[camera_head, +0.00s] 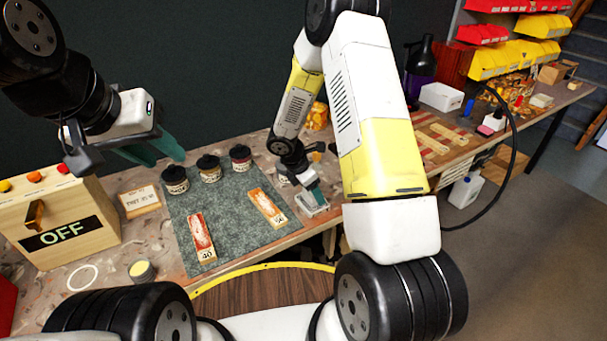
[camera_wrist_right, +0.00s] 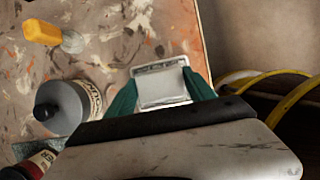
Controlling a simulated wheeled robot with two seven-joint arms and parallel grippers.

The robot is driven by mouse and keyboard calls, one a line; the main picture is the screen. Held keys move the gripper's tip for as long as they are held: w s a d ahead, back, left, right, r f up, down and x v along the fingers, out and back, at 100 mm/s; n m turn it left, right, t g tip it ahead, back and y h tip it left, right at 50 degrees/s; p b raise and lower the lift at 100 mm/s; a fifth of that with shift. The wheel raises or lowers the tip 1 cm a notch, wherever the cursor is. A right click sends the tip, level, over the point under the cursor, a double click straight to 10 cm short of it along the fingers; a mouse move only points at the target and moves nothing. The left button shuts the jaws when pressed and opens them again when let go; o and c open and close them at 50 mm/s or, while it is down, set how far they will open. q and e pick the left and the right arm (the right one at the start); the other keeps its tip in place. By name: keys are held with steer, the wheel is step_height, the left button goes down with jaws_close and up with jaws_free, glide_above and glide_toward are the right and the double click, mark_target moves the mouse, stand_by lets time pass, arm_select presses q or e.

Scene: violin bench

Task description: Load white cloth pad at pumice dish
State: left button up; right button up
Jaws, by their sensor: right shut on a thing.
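My right gripper (camera_wrist_right: 163,95) is shut on a white pad (camera_wrist_right: 163,90), with one teal fingertip at each side of it. The pad is over or in a small pale rectangular dish, whose rim (camera_wrist_right: 160,67) shows just beyond it; I cannot tell whether the two touch. In the head view the right gripper (camera_head: 305,188) is over the pale dish (camera_head: 312,208) at the bench's front edge, right of the green mat. My left gripper (camera_head: 160,150) is raised at the upper left, its teal fingers apart and empty.
A green mat (camera_head: 225,225) holds a red strip marked 40 (camera_head: 201,240), an orange strip (camera_head: 266,207) and several dark-lidded jars (camera_head: 208,168). A grey-lidded jar (camera_wrist_right: 65,105) stands close to the right gripper. A wooden OFF switch box (camera_head: 60,220) is at left.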

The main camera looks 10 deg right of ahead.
steer(key=shift+f, duration=0.55)
stand_by(1.2)
steer(key=shift+r, duration=0.1)
steer(key=shift+r, duration=3.45)
